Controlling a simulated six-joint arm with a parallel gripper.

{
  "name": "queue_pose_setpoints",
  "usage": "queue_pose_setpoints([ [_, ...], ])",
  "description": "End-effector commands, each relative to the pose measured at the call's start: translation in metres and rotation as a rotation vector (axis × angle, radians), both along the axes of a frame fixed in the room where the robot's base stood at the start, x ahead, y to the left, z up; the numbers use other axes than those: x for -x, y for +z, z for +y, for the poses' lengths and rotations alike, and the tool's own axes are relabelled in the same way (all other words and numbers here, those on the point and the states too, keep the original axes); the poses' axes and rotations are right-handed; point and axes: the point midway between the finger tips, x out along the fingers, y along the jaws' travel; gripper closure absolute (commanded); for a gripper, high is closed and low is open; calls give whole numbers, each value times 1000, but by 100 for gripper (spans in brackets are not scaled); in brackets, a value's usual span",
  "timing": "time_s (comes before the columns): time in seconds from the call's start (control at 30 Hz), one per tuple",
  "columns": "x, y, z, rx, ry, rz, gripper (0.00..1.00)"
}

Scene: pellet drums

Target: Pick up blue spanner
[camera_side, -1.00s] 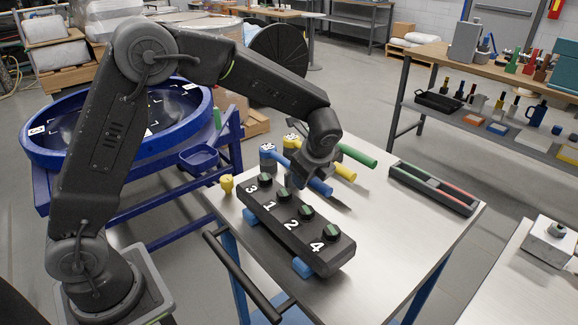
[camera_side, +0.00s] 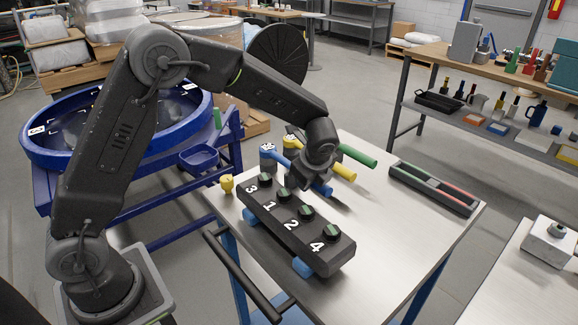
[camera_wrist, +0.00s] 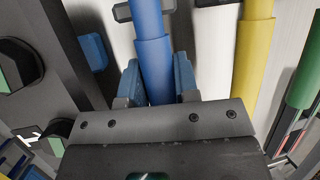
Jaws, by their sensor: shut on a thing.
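The blue spanner (camera_side: 268,153) lies on the metal table behind the black numbered block, its marked head at the left and its blue handle running right. My gripper (camera_side: 318,183) is down at the handle, and my wrist hides part of the spanner. In the wrist view the blue handle (camera_wrist: 149,55) passes between the two blue-grey fingers of my gripper (camera_wrist: 158,85), which are shut on it. The spanner appears still at table level.
A yellow spanner (camera_side: 343,171) and a green one (camera_side: 357,155) lie close beside it. The black block (camera_side: 300,233) with several knobs is just in front. A dark tray (camera_side: 433,188) is at the right. The table's front right is clear.

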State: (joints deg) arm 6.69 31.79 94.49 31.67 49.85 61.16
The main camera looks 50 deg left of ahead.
Motion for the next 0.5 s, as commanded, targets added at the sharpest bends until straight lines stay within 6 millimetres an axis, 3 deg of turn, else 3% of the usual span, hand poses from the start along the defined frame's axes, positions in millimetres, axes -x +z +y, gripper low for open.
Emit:
queue_pose_setpoints([
  [0.1, 0, 0, 0, 0, 0, 0, 100],
  [0.5, -1, 4, 0, 0, 0, -3, 100],
])
